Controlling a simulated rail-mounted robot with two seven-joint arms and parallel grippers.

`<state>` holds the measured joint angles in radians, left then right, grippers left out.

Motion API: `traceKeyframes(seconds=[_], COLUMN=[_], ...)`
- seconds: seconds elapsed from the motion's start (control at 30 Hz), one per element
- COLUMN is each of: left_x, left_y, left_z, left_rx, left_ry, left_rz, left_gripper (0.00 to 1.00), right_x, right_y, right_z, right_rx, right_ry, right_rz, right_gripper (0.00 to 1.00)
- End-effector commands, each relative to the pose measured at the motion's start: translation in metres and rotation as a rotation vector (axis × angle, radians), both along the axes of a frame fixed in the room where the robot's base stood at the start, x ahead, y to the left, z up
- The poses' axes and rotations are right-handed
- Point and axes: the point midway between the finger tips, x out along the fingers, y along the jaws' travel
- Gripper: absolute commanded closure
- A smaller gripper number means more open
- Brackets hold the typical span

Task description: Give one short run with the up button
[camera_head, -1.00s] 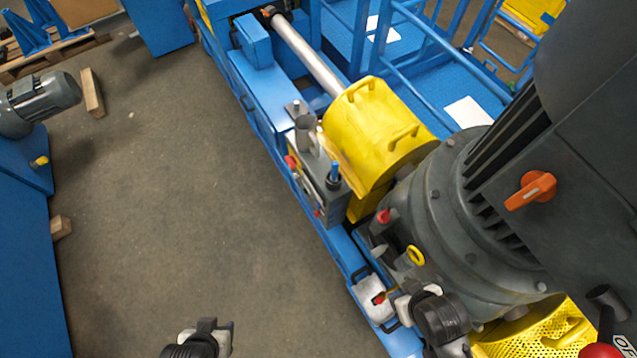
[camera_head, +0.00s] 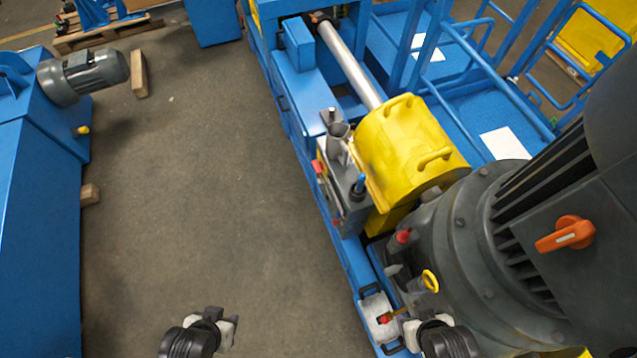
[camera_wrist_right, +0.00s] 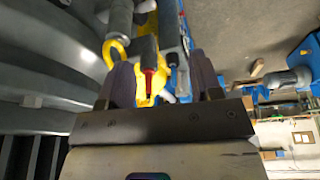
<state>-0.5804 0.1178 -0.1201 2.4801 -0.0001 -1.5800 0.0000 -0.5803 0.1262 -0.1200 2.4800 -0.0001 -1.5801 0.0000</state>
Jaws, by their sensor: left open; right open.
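I cannot pick out an up button. A grey box (camera_head: 348,207) with small red parts sits on the side of the blue frame, beside the yellow cover; its front is seen too steeply to read. My right gripper (camera_head: 428,328) is at the lower edge of the head view, by the large grey motor housing (camera_head: 470,240). In the right wrist view its jaws (camera_wrist_right: 163,85) are open and empty, with a red-tipped part and a yellow ring beyond them. My left gripper (camera_head: 212,325) is open and empty above the floor, left of the blue frame.
A yellow cover (camera_head: 408,148) and a steel shaft (camera_head: 350,65) run along the blue frame (camera_head: 305,100). An orange switch handle (camera_head: 566,234) is on the grey housing. A blue bench (camera_head: 35,220) with a motor (camera_head: 85,77) stands left.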

Motion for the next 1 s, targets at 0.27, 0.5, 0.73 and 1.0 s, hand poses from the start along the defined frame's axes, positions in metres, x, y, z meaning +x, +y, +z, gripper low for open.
traceKeyframes(seconds=[0.27,0.5,0.73,1.0], left_x=[0.0001,0.0001,0.0,0.0], left_y=[-0.0015,-0.0006,0.0018,0.0025], left_z=[0.0001,0.0,-0.0001,-0.0002], left_rx=[-0.005,-0.002,0.007,0.008], left_ry=[0.0,0.0,0.0,0.0], left_rz=[0.004,0.001,-0.004,-0.006], left_gripper=[0.55,0.55,0.55,0.55], right_x=[0.0001,0.0003,0.0003,0.0003], right_y=[0.0,0.0012,0.0027,0.0029], right_z=[0.0,0.0002,0.0002,0.0003], right_rx=[0.0,0.004,0.01,0.01], right_ry=[0.0,0.0,-0.001,-0.001], right_rz=[0.0,-0.003,-0.006,-0.006], right_gripper=[0.42,0.65,0.87,1.0])
